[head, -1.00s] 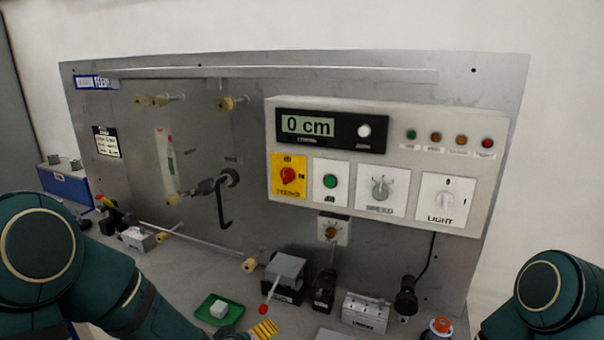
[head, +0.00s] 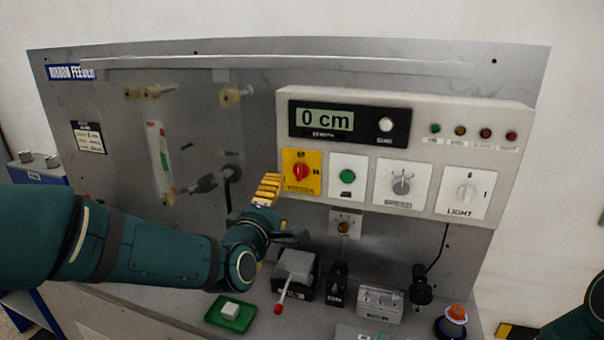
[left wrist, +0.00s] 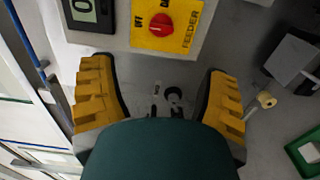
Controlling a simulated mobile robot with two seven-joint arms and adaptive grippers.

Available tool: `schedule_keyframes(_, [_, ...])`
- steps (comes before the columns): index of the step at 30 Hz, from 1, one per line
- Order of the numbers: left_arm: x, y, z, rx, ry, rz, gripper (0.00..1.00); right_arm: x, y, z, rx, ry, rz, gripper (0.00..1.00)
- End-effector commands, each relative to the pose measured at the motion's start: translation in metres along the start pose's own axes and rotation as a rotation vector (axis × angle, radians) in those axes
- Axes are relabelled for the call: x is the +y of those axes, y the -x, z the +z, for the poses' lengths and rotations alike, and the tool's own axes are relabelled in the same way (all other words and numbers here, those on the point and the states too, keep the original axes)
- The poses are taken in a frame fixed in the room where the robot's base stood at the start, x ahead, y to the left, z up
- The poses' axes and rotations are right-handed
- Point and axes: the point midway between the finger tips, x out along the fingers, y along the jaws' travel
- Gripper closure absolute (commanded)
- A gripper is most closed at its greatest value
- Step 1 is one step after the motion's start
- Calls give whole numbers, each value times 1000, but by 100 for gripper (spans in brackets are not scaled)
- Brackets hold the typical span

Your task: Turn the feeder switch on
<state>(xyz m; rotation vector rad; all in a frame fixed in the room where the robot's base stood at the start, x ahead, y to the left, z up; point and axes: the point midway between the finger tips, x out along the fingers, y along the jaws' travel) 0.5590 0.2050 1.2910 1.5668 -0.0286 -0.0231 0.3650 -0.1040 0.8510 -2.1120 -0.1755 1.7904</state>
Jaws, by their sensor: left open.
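The feeder switch (head: 301,171) is a red rotary knob on a yellow plate, at the left of the control box's lower row. It also shows at the top of the left wrist view (left wrist: 161,25), on its plate marked FEEDER. I cannot tell which mark the knob points at. My left gripper (head: 268,188) is just below and left of the switch in the head view, apart from the knob. In the left wrist view its yellow fingers (left wrist: 160,72) are spread with nothing between them. A yellow-and-black part, perhaps my right gripper (head: 510,330), shows at the lower right edge, mostly cut off.
The control box (head: 440,115) has a display reading 0 cm (head: 324,119), a green button (head: 347,176), a grey dial (head: 401,184) and a LIGHT switch (head: 466,191) beside the feeder switch. A small knob (head: 344,227) sits below. A green tray (head: 231,314) and small devices stand on the bench.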

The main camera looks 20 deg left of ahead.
Motion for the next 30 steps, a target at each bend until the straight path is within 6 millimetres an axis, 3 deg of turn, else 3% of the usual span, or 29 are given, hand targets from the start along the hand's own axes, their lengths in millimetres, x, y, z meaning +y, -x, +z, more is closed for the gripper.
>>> schedule_keyframes(18, [-1, -105, 2, -3, -4, -3, 24, -6, 20, -2, 0, 0, -4, 24])
schedule_keyframes(24, [-2, -127, 1, -2, -3, -4, 24, -8, 23, -3, 0, 0, -5, 24])
schedule_keyframes(30, [-2, -133, 1, -1, -3, -3, 24, -8, 24, -3, -1, 0, -5, 24])
